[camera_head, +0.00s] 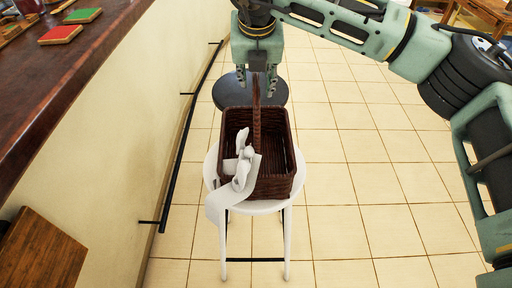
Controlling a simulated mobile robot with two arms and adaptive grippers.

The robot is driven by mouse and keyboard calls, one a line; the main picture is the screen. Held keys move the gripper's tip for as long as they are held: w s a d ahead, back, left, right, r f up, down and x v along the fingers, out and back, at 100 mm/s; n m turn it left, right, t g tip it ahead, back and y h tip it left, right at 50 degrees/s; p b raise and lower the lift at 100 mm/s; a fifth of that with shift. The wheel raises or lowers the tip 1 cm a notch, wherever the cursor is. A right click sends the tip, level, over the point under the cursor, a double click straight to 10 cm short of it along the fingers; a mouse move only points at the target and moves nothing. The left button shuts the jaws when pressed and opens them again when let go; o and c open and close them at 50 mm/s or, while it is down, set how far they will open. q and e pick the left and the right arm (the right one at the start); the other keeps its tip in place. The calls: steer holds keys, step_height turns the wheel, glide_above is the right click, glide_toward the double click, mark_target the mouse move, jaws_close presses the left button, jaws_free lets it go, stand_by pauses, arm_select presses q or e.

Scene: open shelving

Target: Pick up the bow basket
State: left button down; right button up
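The bow basket (272,186) is dark brown wicker with a tall arched handle and a white bow (238,172) on its left side. It stands upright on a round white stool (262,207). My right gripper (257,88) points down at the top of the handle, with one finger on each side of it. The fingers are apart and I see no clear contact with the handle. The basket rests on the stool. My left gripper is not in view.
A dark round stool seat (226,92) stands behind the basket. A wooden counter (70,72) with red and green items runs along the left, above a wall with a black foot rail (187,132). The tiled floor (365,190) to the right is clear.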

jaws_close()
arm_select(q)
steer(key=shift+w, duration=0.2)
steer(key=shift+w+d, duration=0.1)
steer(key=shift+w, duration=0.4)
